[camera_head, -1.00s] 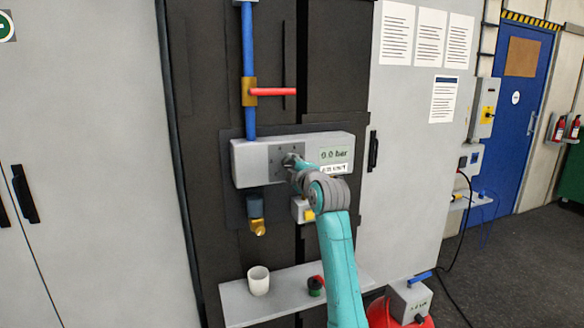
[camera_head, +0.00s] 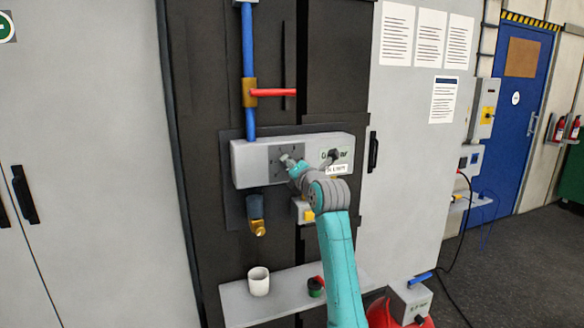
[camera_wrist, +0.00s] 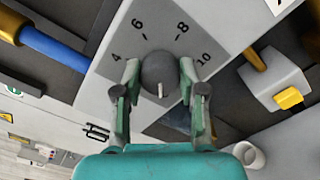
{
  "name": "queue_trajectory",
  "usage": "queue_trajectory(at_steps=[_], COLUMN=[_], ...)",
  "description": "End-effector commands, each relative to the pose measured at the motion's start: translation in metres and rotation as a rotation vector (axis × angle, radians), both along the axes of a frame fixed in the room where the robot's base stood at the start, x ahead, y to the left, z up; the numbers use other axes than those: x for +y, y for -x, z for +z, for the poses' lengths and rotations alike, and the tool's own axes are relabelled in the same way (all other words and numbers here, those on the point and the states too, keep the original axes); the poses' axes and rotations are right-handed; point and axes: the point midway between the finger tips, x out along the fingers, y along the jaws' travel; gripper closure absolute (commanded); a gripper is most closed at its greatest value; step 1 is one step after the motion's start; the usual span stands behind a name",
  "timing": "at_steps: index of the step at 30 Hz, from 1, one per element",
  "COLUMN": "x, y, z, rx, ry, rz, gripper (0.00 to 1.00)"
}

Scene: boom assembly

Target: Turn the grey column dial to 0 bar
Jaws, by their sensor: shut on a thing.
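The round dark grey dial (camera_wrist: 159,71) sits on a grey numbered plate (camera_wrist: 208,28) in the wrist view. The numbers 4, 6, 8 and 10 show around its far side. Its white pointer mark is at the lower edge, towards my gripper; the number there is hidden. My gripper (camera_wrist: 160,76) has one finger on each side of the dial and is shut on it. In the head view my gripper (camera_head: 287,161) is at the plate on the grey box (camera_head: 250,165). The green display (camera_head: 344,155) is partly covered by my arm, so its reading is unclear.
A blue pipe (camera_head: 249,50) with a red lever (camera_head: 274,92) runs above the box. A brass outlet (camera_head: 258,228) hangs below. A white cup (camera_head: 259,283) and a dark green and red item (camera_head: 316,288) stand on the shelf (camera_head: 238,303). A yellow-buttoned box (camera_wrist: 275,82) is beside the dial plate.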

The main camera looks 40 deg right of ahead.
Motion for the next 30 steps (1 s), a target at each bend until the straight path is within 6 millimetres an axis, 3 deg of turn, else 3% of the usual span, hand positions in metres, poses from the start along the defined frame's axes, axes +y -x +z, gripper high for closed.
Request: queue_trajectory(at_steps=[23,24,27,30], x=[0.0007,0.0006,0.0005,0.0005], y=[-0.0005,-0.0005,-0.0005,-0.0003], z=[-0.0017,-0.0018,-0.0016,-0.0011], rx=[0.033,0.033,0.033,0.032], ry=[0.102,0.102,0.102,0.102], rz=[0.001,0.001,0.001,0.001], gripper=[0.94,0.54,0.34,0.34])
